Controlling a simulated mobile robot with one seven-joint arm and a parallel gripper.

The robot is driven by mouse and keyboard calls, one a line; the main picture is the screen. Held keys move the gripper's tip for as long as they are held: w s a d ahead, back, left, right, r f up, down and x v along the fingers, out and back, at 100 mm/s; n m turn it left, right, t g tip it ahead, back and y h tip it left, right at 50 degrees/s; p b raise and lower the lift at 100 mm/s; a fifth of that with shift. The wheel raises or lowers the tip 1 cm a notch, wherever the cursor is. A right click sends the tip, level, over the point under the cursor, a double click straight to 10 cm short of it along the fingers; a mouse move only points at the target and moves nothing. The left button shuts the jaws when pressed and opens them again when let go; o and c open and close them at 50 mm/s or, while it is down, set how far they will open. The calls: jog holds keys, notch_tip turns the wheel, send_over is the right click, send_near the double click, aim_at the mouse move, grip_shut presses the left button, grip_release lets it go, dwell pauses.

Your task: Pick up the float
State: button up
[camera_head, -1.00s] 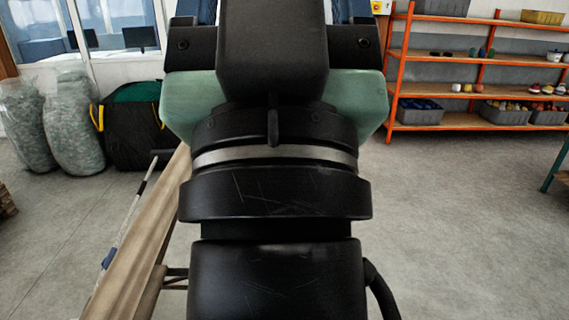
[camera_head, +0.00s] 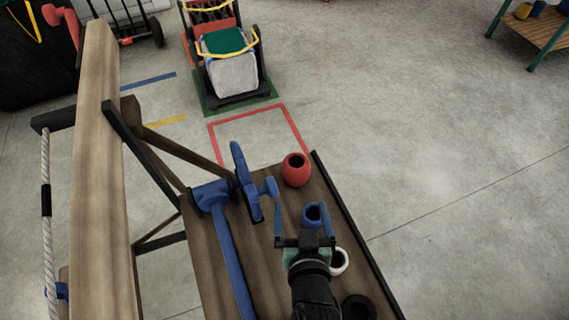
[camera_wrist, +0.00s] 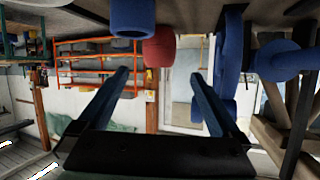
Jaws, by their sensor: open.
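Several short, hollow floats stand in a row along the right side of a wooden bench (camera_head: 219,268). They are a red float (camera_head: 295,171), a blue float (camera_head: 315,216), a white one (camera_head: 340,262) and a dark one (camera_head: 358,307). The task does not say which is meant. My gripper (camera_head: 305,212) is open and empty, its two blue fingers reaching toward the blue float, partly covering it. In the upside-down wrist view, the blue float (camera_wrist: 132,18) and red float (camera_wrist: 160,48) show above the fingertips (camera_wrist: 160,72), apart from them.
A blue fixture with an upright piece (camera_head: 247,182) stands on the bench left of the floats. A wooden beam (camera_head: 99,170) with a rope (camera_head: 46,200) runs along the left. A loaded trolley (camera_head: 232,70) stands beyond a red floor outline (camera_head: 258,122). Floor at right is clear.

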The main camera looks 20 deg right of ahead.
aim_at(297, 179)
jog(key=x, duration=0.6)
jog(key=shift+w+d, duration=0.15)
jog(key=shift+w, duration=0.05)
jog(key=shift+w+f, duration=0.2)
jog(key=shift+w, duration=0.15)
jog(key=shift+f+x, duration=0.1)
jog(key=shift+x, duration=1.25)
jog(key=shift+f+x, duration=0.15)
jog(key=shift+x, duration=1.2)
jog(key=shift+s, duration=0.1)
jog(key=c, duration=1.1)
jog(key=shift+r, duration=0.1)
